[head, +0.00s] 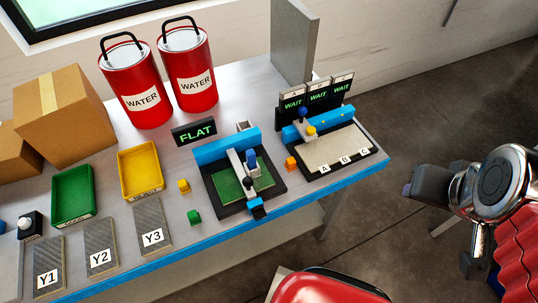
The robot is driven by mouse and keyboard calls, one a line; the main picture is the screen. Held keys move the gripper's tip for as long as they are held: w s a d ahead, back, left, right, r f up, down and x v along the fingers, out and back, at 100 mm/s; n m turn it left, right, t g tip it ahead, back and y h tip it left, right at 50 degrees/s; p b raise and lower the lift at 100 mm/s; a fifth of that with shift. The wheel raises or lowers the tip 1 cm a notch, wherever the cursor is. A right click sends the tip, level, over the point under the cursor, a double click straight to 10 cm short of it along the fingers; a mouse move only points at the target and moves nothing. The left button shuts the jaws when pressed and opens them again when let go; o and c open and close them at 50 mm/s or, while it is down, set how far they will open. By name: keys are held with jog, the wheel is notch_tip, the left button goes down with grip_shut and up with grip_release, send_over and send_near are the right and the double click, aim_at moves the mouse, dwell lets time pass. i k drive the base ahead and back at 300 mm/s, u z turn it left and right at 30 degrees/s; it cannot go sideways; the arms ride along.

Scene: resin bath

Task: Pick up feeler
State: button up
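I cannot tell for sure which thing is the feeler. At the right station, small blue and yellow knobbed pieces (311,131) stand at the left edge of a beige plate (335,147). My gripper (409,190) is at the right, over the floor and off the bench, apart from all bench items. Its fingertips are too unclear to show an opening.
The bench has a blue front edge (330,189). Green (56,197) and yellow (124,168) trays, pads Y1 to Y3, small coloured cubes, cardboard boxes (70,125) and two red water cans (132,90) stand left. A FLAT sign (194,132) and WAIT displays (317,97) stand behind the fixtures.

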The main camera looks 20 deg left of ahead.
aim_at(251, 154)
jog(key=z, duration=0.2)
jog(key=k, duration=1.45)
jog(key=u, duration=1.6)
jog(key=i, duration=0.85)
jog(key=u, duration=0.05)
